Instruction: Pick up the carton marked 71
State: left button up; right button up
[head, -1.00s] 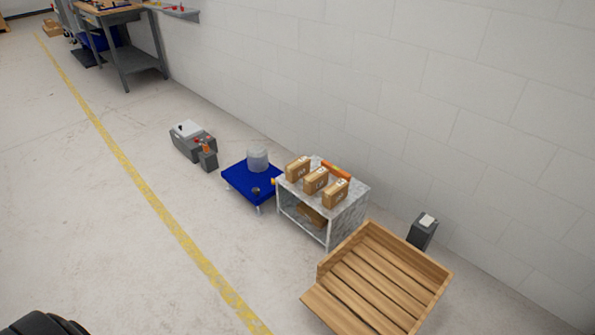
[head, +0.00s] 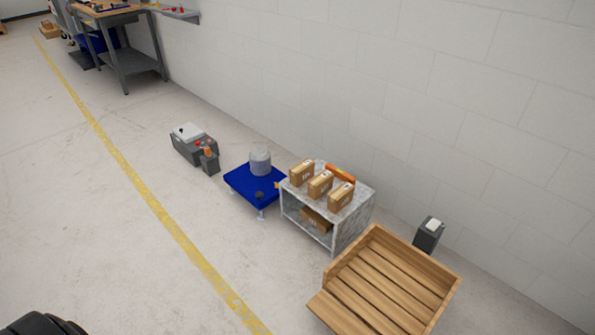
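Three small brown cartons stand in a row on top of a grey metal shelf unit (head: 352,235): a left carton (head: 302,173), a middle carton (head: 320,185) and a right carton (head: 341,197). Another brown carton (head: 316,219) lies on the lower shelf, partly hidden. The cartons carry pale labels and marks, but these are too small to read, so I cannot tell which is marked 71. Neither of my grippers shows in the head view.
An orange object (head: 341,172) lies behind the cartons. A blue platform (head: 252,187) with a grey cylinder (head: 260,161) stands left of the shelf. A wooden slatted crate (head: 375,293) is in front right, and a dark bin (head: 429,236) by the wall. Floor around the yellow line (head: 150,203) is clear.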

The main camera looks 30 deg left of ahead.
aim_at(302, 172)
jog(key=i+j, duration=0.1)
jog(key=j, duration=0.35)
jog(key=i+j, duration=0.15)
jog(key=j, duration=0.25)
jog(key=i+j, duration=0.1)
jog(key=j, duration=0.35)
jog(key=i+j, duration=0.1)
jog(key=j, duration=0.3)
jog(key=i+j, duration=0.15)
jog(key=j, duration=0.3)
